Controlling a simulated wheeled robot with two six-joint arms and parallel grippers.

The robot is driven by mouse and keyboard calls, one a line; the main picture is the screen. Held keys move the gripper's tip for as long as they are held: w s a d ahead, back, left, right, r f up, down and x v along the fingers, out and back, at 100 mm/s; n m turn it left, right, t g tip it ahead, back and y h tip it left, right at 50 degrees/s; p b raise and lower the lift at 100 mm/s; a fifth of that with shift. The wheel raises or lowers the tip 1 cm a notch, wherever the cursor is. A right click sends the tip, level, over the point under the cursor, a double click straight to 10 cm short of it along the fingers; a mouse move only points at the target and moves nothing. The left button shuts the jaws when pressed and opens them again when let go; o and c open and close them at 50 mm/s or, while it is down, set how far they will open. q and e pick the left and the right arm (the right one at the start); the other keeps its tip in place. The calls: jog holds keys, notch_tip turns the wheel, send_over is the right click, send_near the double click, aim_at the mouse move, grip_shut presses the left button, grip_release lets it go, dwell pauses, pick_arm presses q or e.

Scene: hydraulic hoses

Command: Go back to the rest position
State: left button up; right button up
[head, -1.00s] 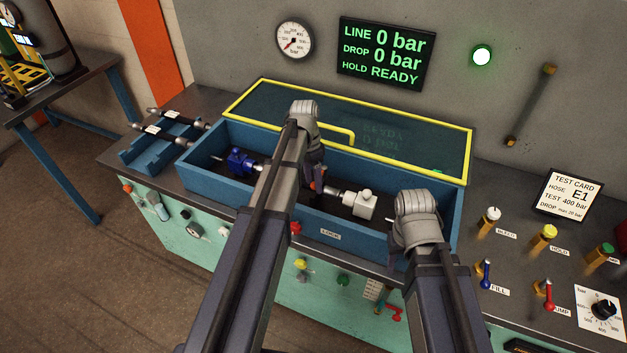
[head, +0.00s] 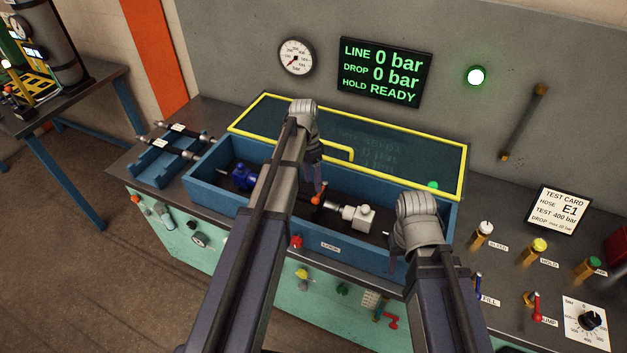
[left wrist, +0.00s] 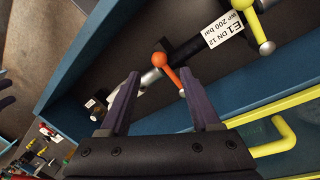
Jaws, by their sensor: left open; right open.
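My left gripper (head: 315,185) hangs over the open blue test box (head: 330,243), near an orange-red lever (head: 318,200). In the left wrist view its two fingers (left wrist: 163,105) are spread apart with nothing between them; the orange lever (left wrist: 168,65) shows beyond the tips. A dark hose (left wrist: 185,48) with a white E1 label lies past it. My right gripper (head: 393,250) is at the right part of the box's front wall, largely hidden behind its own wrist. A blue fitting (head: 243,176) and a pale fitting (head: 358,215) sit inside the box.
The yellow-framed lid (head: 400,150) stands raised behind the box. A blue rack (head: 165,165) with hoses is to its left. Valve knobs (head: 539,246) and a test card (head: 558,210) are on the right. The display (head: 385,72) reads 0 bar, READY.

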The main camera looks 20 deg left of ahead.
pick_arm(q)
jog(key=shift+w+a+r, duration=0.1)
jog(key=shift+r, duration=0.5)
pick_arm(e)
jog(key=shift+r, duration=0.55)
pick_arm(q)
jog(key=s+d+n+t+y, duration=0.1)
jog(key=s+d+n, duration=0.3)
jog(key=s, duration=0.3)
jog(key=s+d+n+t+y, duration=0.1)
jog(key=s+d+n, duration=0.2)
jog(key=s, duration=0.4)
jog(key=s+d+f+m+y+b, duration=0.1)
jog(key=s+d+f+m+b, duration=0.2)
jog(key=d, duration=0.8)
notch_tip(320, 180, down, 3)
jog(key=s+b, duration=0.2)
jog(key=s, duration=0.1)
jog(key=shift+d+g, duration=0.2)
jog(key=shift+g, duration=0.2)
pick_arm(e)
notch_tip(320, 180, down, 6)
jog(key=shift+r, duration=0.1)
pick_arm(q)
jog(key=shift+c, duration=0.4)
